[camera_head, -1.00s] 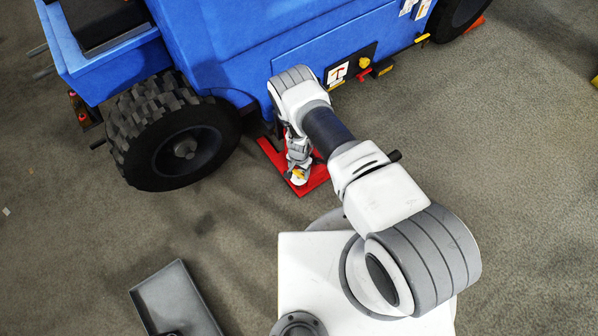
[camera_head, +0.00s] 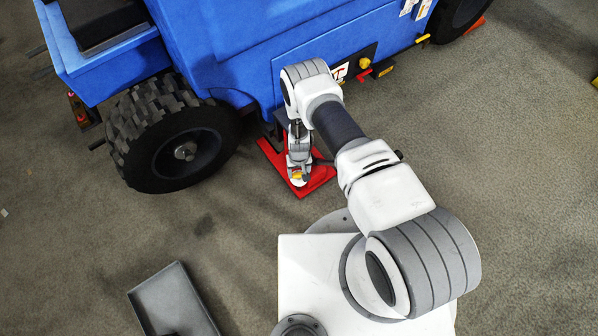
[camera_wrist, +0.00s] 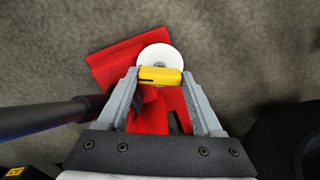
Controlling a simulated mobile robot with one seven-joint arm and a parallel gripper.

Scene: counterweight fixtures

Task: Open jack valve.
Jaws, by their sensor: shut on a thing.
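The jack is a red floor piece (camera_head: 318,181) beside the blue vehicle, behind its near wheel. In the wrist view, the red jack body (camera_wrist: 112,65) lies under my gripper, with a round white disc (camera_wrist: 155,57) on it. The jack valve is a small yellow handle (camera_wrist: 160,76) lying crosswise in front of the disc. My gripper (camera_wrist: 160,78) is shut on the yellow handle, one grey finger at each end. The handle also shows as a yellow spot in the head view (camera_head: 297,177). My gripper's fingers are too small to make out there.
The blue vehicle (camera_head: 230,50) stands close beyond the jack, with a black tyre (camera_head: 130,130) to the left. A dark bar (camera_wrist: 50,117) runs in from the left in the wrist view.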

